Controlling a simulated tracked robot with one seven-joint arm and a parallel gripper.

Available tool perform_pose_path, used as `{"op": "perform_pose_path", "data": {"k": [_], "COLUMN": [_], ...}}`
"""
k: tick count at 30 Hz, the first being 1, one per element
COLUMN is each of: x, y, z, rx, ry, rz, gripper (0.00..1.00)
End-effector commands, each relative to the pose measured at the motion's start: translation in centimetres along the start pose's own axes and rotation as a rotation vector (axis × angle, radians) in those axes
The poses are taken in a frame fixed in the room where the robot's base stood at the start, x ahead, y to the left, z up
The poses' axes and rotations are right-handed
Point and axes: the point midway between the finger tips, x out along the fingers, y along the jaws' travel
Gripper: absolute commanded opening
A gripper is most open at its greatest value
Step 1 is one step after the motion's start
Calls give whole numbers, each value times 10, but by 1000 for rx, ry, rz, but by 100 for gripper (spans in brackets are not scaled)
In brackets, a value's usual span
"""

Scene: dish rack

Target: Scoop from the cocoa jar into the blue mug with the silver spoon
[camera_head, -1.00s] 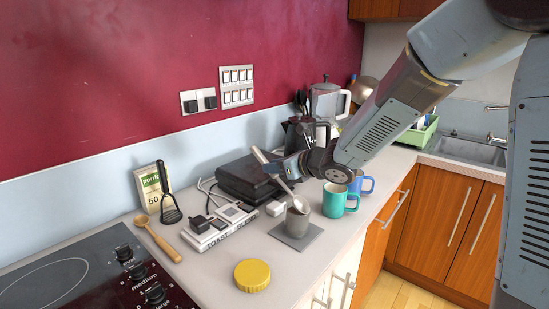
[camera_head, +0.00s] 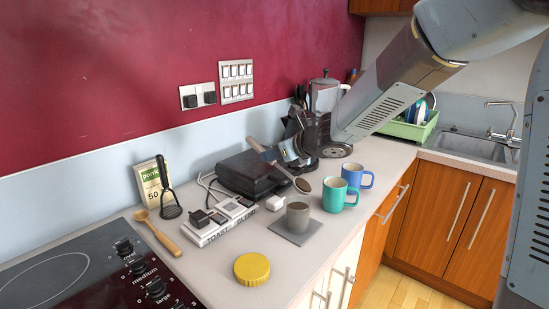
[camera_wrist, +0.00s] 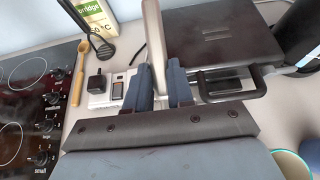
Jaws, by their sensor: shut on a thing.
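My gripper (camera_head: 284,163) is shut on the handle of the silver spoon (camera_head: 265,152). In the wrist view the spoon's handle (camera_wrist: 153,40) stands between my two fingers (camera_wrist: 159,88). The blue mug (camera_head: 366,178) stands upright to the right, partly behind a teal mug (camera_head: 336,197). The insides of the mugs are hard to make out.
A toast book (camera_head: 217,225), wooden spoon (camera_head: 160,233) and hob (camera_head: 75,275) are at left. A green rack (camera_head: 413,131) and sink are at back right.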

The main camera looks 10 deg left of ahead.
Motion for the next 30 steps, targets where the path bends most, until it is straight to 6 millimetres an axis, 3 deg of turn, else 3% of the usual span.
{"op": "perform_pose_path", "data": {"k": [30], "x": [30], "y": [2], "z": [-1], "rx": [-3], "ry": [294], "rz": [6], "gripper": [0]}}
